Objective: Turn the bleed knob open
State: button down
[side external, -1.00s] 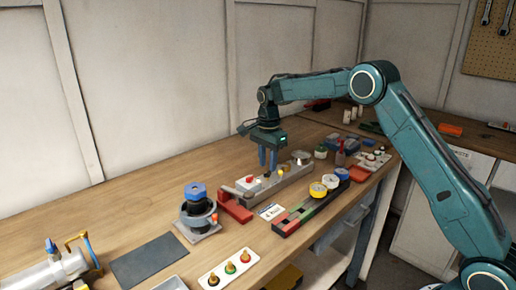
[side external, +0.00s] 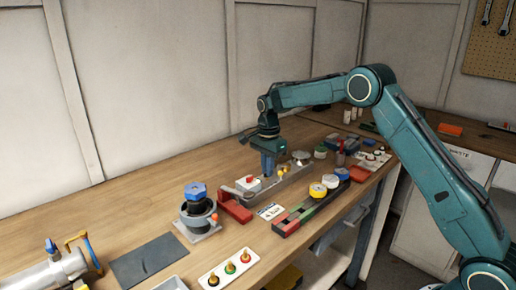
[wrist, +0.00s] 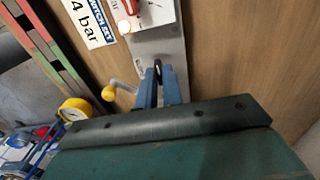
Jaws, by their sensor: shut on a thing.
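The block's panel (wrist: 170,47) also shows in the wrist view. My gripper (side external: 268,172) is over the block, fingers pointing down. In the wrist view, the blue fingertips of my gripper (wrist: 157,76) are shut on a small black knob (wrist: 157,69), which appears to be the bleed knob. Its markings are not readable, and the fingers partly hide it. Its turn angle cannot be told.
A red clamp-like part (side external: 234,208) and a blue-topped vessel (side external: 196,198) stand to the left. Bare bench lies behind the block.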

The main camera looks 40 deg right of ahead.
jog(key=shift+n, duration=0.5)
jog(key=n, duration=0.3)
jog(key=shift+n, duration=0.3)
jog(key=n, duration=1.3)
jog(key=shift+n, duration=0.3)
jog(key=c, duration=1.5)
grip_release()
jog(key=shift+c, duration=0.2)
